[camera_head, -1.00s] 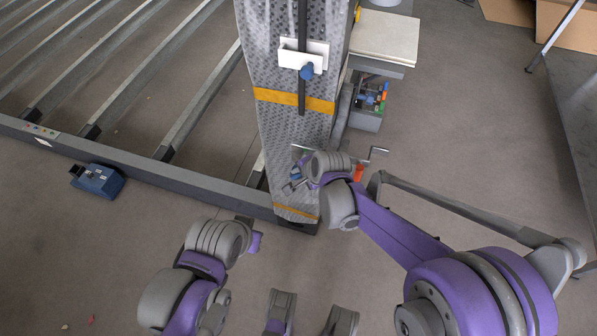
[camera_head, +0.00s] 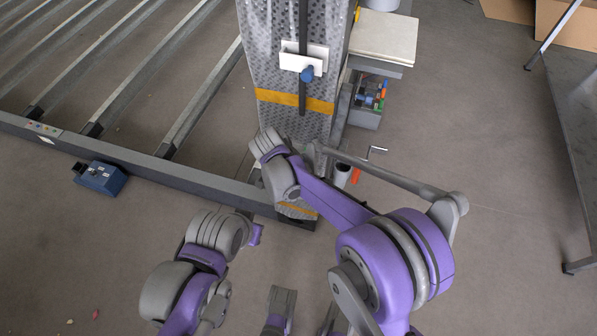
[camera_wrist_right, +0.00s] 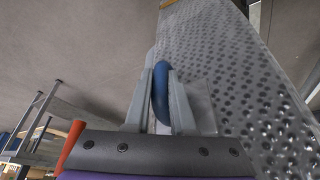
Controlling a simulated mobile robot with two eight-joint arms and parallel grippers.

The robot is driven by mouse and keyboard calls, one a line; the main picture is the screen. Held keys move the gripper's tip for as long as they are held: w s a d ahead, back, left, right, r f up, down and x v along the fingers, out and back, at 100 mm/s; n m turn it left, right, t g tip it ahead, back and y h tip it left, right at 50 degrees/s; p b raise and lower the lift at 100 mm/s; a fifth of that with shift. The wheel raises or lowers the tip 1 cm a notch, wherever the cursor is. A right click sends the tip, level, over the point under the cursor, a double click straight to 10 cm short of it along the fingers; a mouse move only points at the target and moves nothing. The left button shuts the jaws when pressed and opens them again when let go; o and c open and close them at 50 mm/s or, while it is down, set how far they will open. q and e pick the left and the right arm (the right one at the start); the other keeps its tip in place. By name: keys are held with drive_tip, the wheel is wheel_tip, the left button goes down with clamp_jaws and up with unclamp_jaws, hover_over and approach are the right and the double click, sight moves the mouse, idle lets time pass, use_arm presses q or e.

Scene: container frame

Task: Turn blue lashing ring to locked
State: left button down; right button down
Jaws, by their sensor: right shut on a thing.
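The blue lashing ring (camera_wrist_right: 160,92) shows in the right wrist view, standing edge-on between my right gripper's two grey fingers. My right gripper (camera_wrist_right: 163,85) is shut on it, close against the dimpled grey metal post (camera_wrist_right: 245,75). A pale plate is beside the right finger. In the head view, my right wrist lies across the lower part of the post (camera_head: 283,95) and hides the ring and the fingertips. My left gripper (camera_head: 254,234) is low, left of the post's foot, apart from it; its finger opening is not clear.
A white bracket with a blue knob (camera_head: 307,74) and dark rod sits higher on the post. A tool bin (camera_head: 366,118) and pale-topped stand (camera_head: 385,38) are to its right. A blue box (camera_head: 100,178) lies by the frame rail at left. Floor at right is mostly open.

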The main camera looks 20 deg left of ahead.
drive_tip(key=shift+s+f, duration=0.1)
drive_tip(key=shift+f, duration=0.05)
idle(0.3)
drive_tip(key=c, duration=0.8)
unclamp_jaws()
drive_tip(key=shift+o, duration=0.2)
drive_tip(key=p+v, duration=0.1)
drive_tip(key=v, duration=0.9)
drive_tip(key=shift+r, duration=0.4)
drive_tip(key=shift+a, duration=0.15)
